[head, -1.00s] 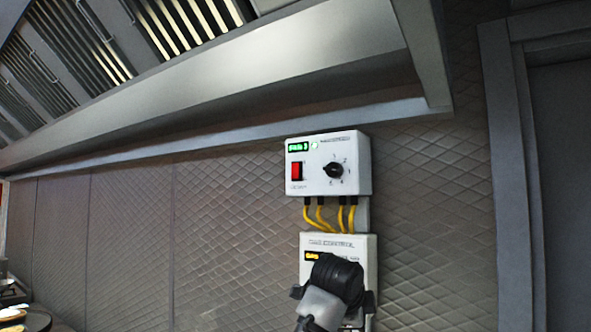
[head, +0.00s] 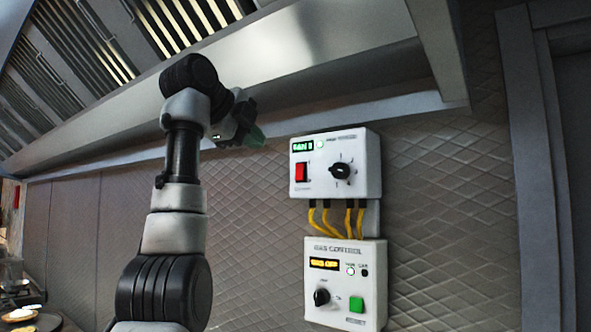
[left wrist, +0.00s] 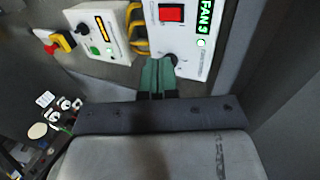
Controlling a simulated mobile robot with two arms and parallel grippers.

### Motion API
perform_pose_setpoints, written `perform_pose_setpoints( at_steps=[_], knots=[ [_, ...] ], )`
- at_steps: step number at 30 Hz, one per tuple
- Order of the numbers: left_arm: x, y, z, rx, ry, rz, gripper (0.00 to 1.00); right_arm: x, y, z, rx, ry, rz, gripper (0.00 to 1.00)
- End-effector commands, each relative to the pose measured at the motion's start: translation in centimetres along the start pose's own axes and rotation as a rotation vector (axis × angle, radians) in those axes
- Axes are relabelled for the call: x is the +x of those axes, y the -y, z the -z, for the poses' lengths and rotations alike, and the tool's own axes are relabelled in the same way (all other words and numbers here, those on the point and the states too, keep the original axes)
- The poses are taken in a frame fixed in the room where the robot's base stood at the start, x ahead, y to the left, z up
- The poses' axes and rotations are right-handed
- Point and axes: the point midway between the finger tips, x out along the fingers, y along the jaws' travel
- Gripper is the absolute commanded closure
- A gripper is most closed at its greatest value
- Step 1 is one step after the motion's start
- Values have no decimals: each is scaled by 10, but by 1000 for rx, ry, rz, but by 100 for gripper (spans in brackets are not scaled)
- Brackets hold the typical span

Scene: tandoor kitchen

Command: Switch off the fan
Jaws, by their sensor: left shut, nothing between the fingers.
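The fan control box (head: 362,186) is white and mounted on the tiled wall under the hood. It has a red rocker switch (head: 300,172), a black knob (head: 340,171) and a lit green display (head: 303,146). My left gripper (head: 256,138) is to the left of the box, apart from it, with its green fingers shut and empty. In the left wrist view the shut green fingers (left wrist: 157,66) point toward the box, and the red switch (left wrist: 171,13) shows beyond their tips. The knob is partly hidden by the fingers there. My right gripper is not in view.
A gas control box (head: 377,275) with an amber display, a black knob and a green button is below, joined by yellow cables (head: 338,219). The metal hood (head: 340,55) overhangs above. A counter with dishes (head: 22,314) is at the lower left.

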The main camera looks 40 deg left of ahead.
Motion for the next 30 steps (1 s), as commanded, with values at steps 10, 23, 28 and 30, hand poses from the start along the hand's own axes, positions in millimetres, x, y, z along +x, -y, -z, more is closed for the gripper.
perform_pose_setpoints(
  at_steps=[10,23,28,30],
  knots=[
    [-1,0,-1,0,-1,1,100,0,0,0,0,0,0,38],
    [64,2,0,1,-1,-5,100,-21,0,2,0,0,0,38],
    [99,3,0,0,-1,-4,100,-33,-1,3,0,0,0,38],
    [109,8,0,-1,-2,-3,100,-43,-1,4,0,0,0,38]
  ],
)
